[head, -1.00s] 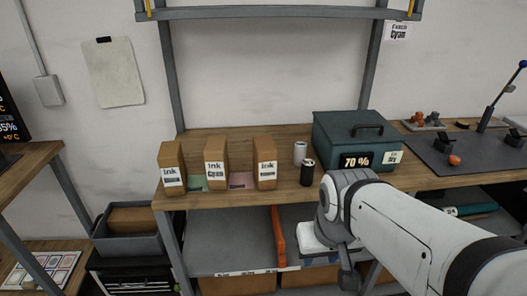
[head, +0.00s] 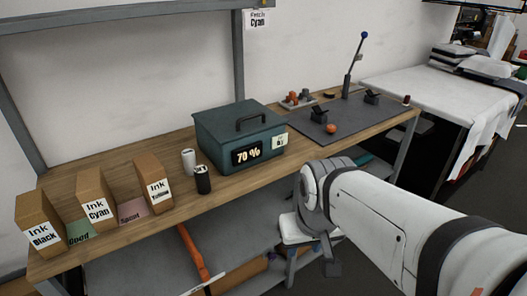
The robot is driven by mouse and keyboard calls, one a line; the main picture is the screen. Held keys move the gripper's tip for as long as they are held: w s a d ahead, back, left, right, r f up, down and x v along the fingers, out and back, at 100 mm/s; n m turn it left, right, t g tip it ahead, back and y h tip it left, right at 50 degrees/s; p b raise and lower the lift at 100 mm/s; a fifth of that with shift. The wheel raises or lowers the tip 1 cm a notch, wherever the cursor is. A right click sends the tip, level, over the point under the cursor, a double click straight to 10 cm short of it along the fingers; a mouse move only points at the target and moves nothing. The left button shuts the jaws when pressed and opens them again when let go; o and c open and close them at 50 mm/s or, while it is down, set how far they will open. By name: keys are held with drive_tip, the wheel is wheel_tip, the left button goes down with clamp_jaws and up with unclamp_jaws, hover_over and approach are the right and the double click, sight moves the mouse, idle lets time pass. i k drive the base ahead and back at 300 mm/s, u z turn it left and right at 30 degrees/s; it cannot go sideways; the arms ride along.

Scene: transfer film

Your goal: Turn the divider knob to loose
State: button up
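No part is clearly readable as the divider knob, and no "loose" mark shows. A long orange upright piece (head: 194,253), possibly a divider, stands on the grey lower shelf at lower left. A small orange round piece (head: 331,128) lies on the dark mat on the bench; I cannot tell if it is a knob. My gripper (head: 333,268) hangs at the end of my white arm, in front of the bench's front edge and right of the orange upright piece, apart from it. Its fingers are too small and dark to tell open from shut.
Ink boxes for black (head: 41,229), cyan (head: 97,203) and yellow (head: 154,182) stand at bench left, then a white can (head: 188,161) and black can (head: 203,181). A teal box (head: 241,130) reads 70 %. A blue-tipped lever (head: 353,65) and a white-covered table (head: 430,88) are right.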

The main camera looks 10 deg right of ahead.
sight(272, 257)
drive_tip(key=z, duration=0.8)
drive_tip(key=k, duration=1.25)
drive_tip(key=u, duration=0.6)
